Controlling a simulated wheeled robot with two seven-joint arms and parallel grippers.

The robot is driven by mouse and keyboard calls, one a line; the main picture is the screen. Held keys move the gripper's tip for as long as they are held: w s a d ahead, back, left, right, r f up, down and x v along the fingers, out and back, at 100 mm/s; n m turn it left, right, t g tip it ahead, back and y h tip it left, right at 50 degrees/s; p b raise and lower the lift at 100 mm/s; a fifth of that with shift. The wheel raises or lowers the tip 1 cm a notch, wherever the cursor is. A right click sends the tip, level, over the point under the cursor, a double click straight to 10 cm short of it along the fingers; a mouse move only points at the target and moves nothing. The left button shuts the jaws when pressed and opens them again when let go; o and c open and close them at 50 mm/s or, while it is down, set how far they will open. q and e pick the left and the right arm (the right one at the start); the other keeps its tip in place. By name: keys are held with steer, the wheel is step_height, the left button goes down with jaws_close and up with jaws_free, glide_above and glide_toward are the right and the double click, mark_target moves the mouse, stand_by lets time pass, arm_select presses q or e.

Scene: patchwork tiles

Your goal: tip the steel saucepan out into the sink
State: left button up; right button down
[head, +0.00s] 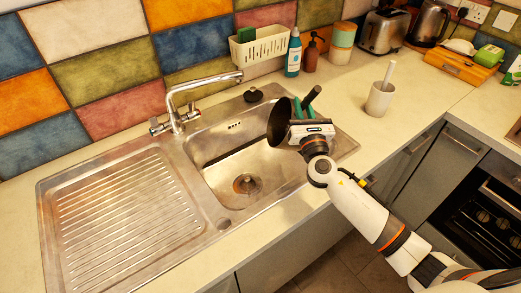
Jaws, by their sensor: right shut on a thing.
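The saucepan (278,122) is held above the right side of the sink (237,195). It is tipped steeply onto its side, and its visible round face looks dark. Its dark handle (313,95) sticks up to the right. My right gripper (303,108), with green fingers, is shut on the saucepan near the handle; the exact grip is partly hidden by the gripper body. The sink basin lies below with its drain (247,184) in view. I cannot see anything pouring. My left gripper is not in view.
The tap (205,88) arches over the basin's back left. A ribbed drainboard (130,215) lies left. Behind are a cream caddy (260,46), a blue bottle (293,53) and a brown dispenser (311,55). A white crock (379,99) stands right on the counter.

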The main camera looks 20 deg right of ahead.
steer(key=s+d+f+m+g+h+b, duration=0.1)
steer(key=d+f+m+b, duration=0.3)
steer(key=d+m, duration=0.4)
steer(key=s+d+f+m+g+h+b, duration=0.1)
steer(key=d+f+m+h+b, duration=0.2)
steer(key=d+m, duration=0.5)
steer(key=shift+s+d+f+g+b, duration=0.25)
steer(key=shift+d+f+b, duration=0.3)
steer(key=shift+d+f, duration=0.45)
